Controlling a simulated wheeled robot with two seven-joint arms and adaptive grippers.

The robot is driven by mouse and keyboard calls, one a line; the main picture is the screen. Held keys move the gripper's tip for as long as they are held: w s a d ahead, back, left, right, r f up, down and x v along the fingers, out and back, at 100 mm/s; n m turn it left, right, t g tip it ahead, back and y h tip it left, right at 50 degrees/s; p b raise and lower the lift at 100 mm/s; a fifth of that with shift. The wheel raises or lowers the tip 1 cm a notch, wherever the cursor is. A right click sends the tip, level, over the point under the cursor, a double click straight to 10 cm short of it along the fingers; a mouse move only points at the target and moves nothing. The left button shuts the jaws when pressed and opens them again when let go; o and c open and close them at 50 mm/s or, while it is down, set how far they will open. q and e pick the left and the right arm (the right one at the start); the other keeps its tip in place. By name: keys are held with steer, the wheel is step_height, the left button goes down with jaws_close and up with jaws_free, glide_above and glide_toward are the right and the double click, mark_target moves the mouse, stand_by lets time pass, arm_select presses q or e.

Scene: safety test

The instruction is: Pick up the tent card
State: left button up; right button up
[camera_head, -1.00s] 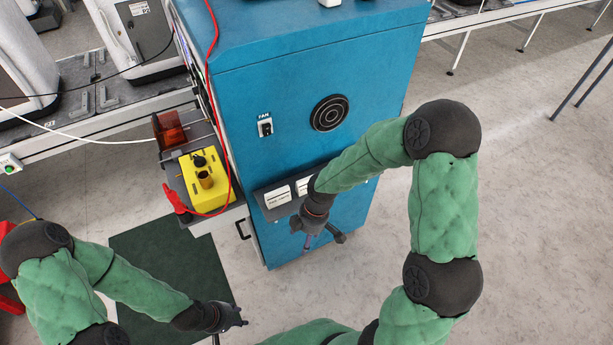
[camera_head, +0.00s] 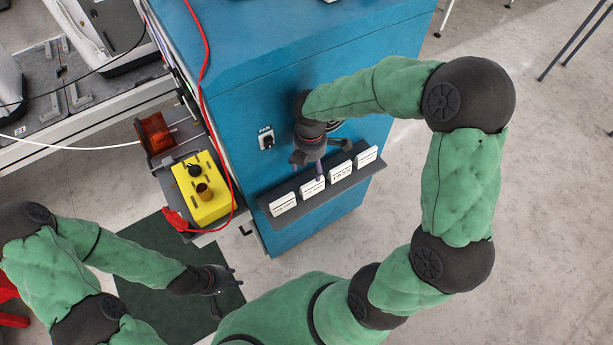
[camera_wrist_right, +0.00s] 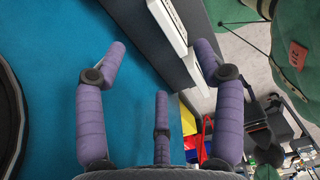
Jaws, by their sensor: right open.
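Several white tent cards with black print stand in a row on a dark ledge (camera_head: 327,198) on the blue cabinet's front: a leftmost card (camera_head: 283,204), a second card (camera_head: 313,188), a third card (camera_head: 341,172) and a rightmost card (camera_head: 367,156). My right gripper (camera_head: 320,161) is open just above the ledge, its fingers over the second and third cards. In the right wrist view my gripper (camera_wrist_right: 161,55) is open and empty; a card (camera_wrist_right: 168,24) shows near the right fingertip, with another card (camera_wrist_right: 203,62) partly behind that finger. My left gripper (camera_head: 232,279) hangs low at left, away from the cards.
The blue cabinet (camera_head: 300,100) has a FAN switch (camera_head: 266,139) above the ledge. A yellow box (camera_head: 207,189) with a red cable stands on a shelf at its left. A dark green mat (camera_head: 160,290) lies on the floor.

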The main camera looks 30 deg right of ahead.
mark_target(311, 185)
steer(key=f, duration=0.1)
steer(key=f+b, duration=0.1)
steer(key=f, duration=0.2)
steer(key=shift+s+f+b, duration=0.25)
steer(key=shift+f+b, duration=0.05)
steer(key=shift+f, duration=0.4)
steer(key=shift+s+f+b, duration=0.15)
steer(key=shift+f+b, duration=1.2)
steer(key=shift+f, duration=1.3)
steer(key=shift+r, duration=0.1)
steer(key=c, duration=1.3)
